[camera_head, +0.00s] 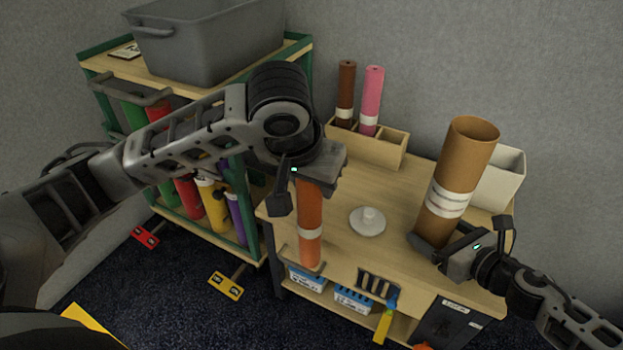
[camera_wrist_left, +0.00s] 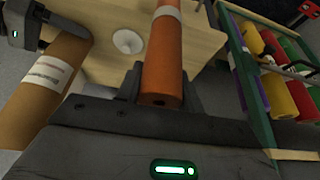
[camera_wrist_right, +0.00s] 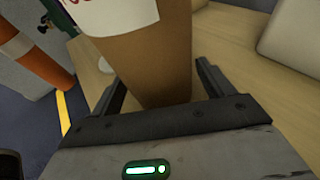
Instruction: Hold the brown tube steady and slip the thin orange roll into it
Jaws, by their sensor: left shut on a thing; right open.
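The brown tube (camera_head: 465,160) stands upright on the table, wide and open at the top, with a white label band. It also shows in the left wrist view (camera_wrist_left: 30,100) and the right wrist view (camera_wrist_right: 155,65). My right gripper (camera_head: 462,234) is open at the tube's lower part, one finger on each side. Whether the fingers touch it is unclear. The thin orange roll (camera_head: 310,225) hangs upright from my left gripper (camera_head: 309,186), which is shut on its upper end. The roll is left of the tube and apart from it; the left wrist view shows it (camera_wrist_left: 164,60) too.
A white round piece with a knob (camera_head: 368,221) sits on the table between the roll and tube. Behind stands a wooden holder (camera_head: 375,150) with a dark brown roll (camera_head: 346,85) and a pink roll (camera_head: 373,90). A white bin (camera_head: 502,178) is behind the tube. A shelf cart stands left.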

